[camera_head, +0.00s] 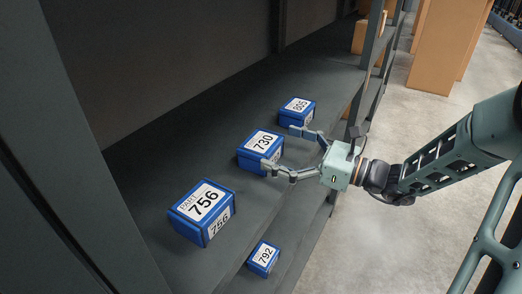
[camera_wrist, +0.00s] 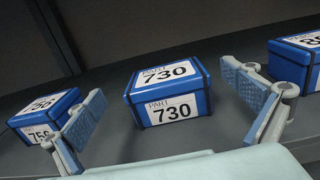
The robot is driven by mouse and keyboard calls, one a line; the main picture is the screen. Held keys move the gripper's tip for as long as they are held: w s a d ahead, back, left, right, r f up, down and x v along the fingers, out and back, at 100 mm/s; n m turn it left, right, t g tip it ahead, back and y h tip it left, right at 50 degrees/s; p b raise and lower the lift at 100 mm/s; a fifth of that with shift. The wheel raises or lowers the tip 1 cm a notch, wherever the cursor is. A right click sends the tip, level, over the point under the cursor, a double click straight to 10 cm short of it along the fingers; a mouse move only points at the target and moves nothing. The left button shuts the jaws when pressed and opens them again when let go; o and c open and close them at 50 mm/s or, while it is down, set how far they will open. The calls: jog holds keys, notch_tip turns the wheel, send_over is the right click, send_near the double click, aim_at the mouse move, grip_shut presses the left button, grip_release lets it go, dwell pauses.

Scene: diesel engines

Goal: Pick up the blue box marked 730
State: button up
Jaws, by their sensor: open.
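The blue box marked 730 (camera_head: 259,151) stands upright on a dark shelf in the head view, with white labels on its top and front. In the wrist view the same box (camera_wrist: 168,97) sits in the middle, between and beyond the fingers. My gripper (camera_head: 279,147) reaches in from the right over the shelf, its fingers spread wide. In the wrist view the open gripper (camera_wrist: 170,95) shows a finger on each side, with gaps to the box. Nothing is held.
Box 756 (camera_head: 203,211) stands nearer on the same shelf, and box 805 (camera_head: 297,112) stands farther back. Box 792 (camera_head: 263,258) is on a lower shelf. A shelf post (camera_head: 371,50) rises behind my gripper. Brown cartons (camera_head: 440,48) stand on the floor beyond.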

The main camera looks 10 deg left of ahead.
aim_at(262, 141)
jog(key=x, duration=0.3)
jog(key=p+x, duration=0.1)
jog(key=x, duration=0.1)
jog(key=shift+w+f, duration=0.2)
jog(key=shift+f, duration=0.2)
jog(key=shift+r, duration=0.1)
jog(key=c, duration=1.7)
